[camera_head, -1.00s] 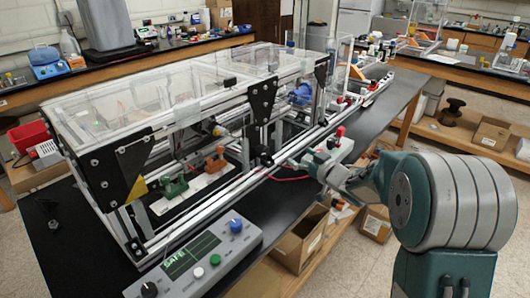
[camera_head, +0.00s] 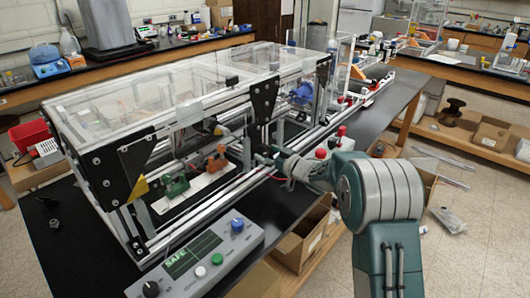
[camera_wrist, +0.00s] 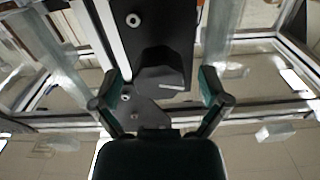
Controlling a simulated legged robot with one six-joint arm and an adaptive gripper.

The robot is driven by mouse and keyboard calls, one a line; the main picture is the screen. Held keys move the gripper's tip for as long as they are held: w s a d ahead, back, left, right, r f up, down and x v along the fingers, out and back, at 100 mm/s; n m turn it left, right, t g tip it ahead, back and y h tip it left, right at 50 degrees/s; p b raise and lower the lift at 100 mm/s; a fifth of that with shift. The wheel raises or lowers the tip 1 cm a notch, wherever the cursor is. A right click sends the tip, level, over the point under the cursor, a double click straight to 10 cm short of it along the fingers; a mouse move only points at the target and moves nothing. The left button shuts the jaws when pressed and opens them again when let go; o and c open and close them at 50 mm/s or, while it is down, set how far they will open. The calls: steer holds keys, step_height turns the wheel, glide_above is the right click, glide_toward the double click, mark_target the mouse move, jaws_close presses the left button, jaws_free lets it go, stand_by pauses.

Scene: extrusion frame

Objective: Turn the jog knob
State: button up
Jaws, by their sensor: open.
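A black knob-like part (camera_wrist: 158,70) with a white line on its face sits on a black plate in the wrist view. My gripper (camera_wrist: 160,82) is open, with one finger on each side of this part and visible space between. In the head view my gripper (camera_head: 276,156) is at the front rail of the extrusion frame, by the lower end of a black bracket, and the part itself is mostly hidden there. Another black knob (camera_head: 150,289) with a white mark is on the grey control panel (camera_head: 205,272). Neither knob shows a readable label.
The extrusion frame (camera_head: 185,208) with clear panels stands on a black bench. The panel also has a blue knob (camera_head: 237,225), a green button and a white button. Red-capped parts (camera_head: 341,131) lie beyond my gripper. An open cardboard box (camera_head: 302,241) is below the bench edge.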

steer(key=shift+w+a, duration=0.1)
steer(key=shift+w, duration=0.05)
steer(key=c, duration=1.1)
steer(key=shift+r, duration=0.1)
steer(key=shift+c, duration=0.2)
steer(key=n, duration=0.4)
steer(key=shift+n, duration=2.4)
